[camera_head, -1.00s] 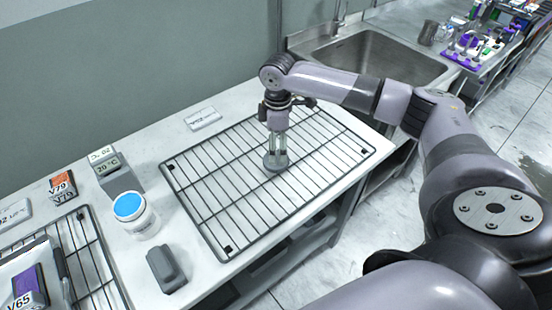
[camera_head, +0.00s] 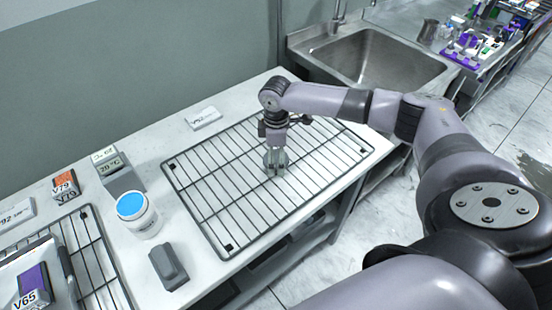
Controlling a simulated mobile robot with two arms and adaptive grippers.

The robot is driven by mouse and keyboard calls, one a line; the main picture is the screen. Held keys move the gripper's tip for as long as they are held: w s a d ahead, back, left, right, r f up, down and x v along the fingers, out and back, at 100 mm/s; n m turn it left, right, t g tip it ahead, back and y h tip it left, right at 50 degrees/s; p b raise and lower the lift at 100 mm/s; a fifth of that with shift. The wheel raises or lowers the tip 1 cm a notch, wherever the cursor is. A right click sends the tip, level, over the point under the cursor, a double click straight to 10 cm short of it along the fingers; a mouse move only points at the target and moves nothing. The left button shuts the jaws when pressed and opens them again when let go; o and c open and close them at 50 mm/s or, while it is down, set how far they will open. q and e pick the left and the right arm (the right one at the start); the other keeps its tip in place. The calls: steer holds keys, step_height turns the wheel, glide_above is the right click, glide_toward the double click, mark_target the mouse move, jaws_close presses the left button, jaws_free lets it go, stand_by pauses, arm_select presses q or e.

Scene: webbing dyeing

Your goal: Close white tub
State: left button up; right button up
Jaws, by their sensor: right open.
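The white tub (camera_head: 146,226) stands upright on the white counter, left of the wire rack. Its round top (camera_head: 131,206) is bright blue inside a white rim; I cannot tell whether this is its contents or a cover. My right gripper (camera_head: 276,168) points down over the middle of the wire rack (camera_head: 228,247), well to the right of the tub. Its fingers are open. I see no clear object between them, and the spot right under the fingertips is partly hidden. My left gripper is not in view.
A grey block (camera_head: 168,267) lies just in front of the tub. A small grey device with a display (camera_head: 120,178) stands behind it. A second rack (camera_head: 93,238) with a V65 pack (camera_head: 33,285) is at left. A sink (camera_head: 375,58) is at the back right.

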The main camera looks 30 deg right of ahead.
mark_target(276, 159)
steer(key=shift+c, duration=0.4)
steer(key=c, duration=0.9)
steer(key=shift+r, duration=0.15)
arm_select(q)
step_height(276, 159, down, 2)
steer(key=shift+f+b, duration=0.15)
steer(key=shift+b, duration=1)
arm_select(e)
step_height(276, 159, up, 20)
steer(key=shift+f, duration=0.1)
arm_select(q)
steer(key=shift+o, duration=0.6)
